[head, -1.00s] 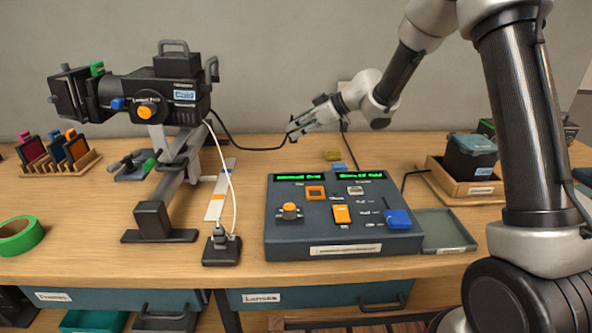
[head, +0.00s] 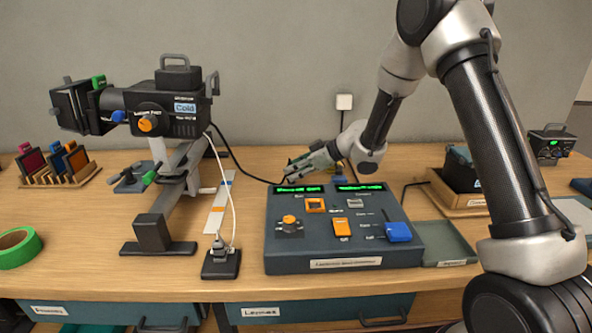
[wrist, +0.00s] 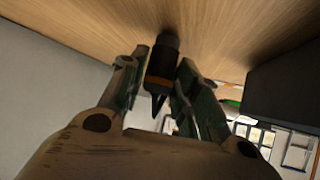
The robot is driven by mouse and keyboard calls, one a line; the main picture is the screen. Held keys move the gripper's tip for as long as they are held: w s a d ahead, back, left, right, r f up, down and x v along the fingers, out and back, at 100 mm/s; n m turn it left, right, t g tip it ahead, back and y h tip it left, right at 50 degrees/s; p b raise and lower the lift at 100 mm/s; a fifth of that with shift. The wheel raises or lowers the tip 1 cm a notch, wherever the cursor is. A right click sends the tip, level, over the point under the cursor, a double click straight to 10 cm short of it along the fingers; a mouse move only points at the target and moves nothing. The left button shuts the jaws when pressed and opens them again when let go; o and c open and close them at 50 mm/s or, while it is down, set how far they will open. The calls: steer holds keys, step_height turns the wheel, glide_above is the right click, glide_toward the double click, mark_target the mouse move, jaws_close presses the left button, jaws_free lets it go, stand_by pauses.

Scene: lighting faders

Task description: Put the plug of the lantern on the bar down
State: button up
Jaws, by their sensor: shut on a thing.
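My gripper, just behind the control desk, is shut on the lantern's plug. In the wrist view the plug (wrist: 162,60) is a dark cylinder with an orange band between the fingers of my gripper (wrist: 155,70). Its far end is close to the wood bench top (wrist: 215,25); I cannot tell whether it touches. In the head view the fingers hide the plug.
The control desk (head: 340,248) with lit displays stands directly in front of my gripper. A white cable runs from the lantern to a small black socket block (head: 221,262). Bench to the left of the desk is partly clear.

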steer(key=shift+f, duration=0.1)
steer(key=shift+f, duration=0.25)
steer(key=o, duration=1.1)
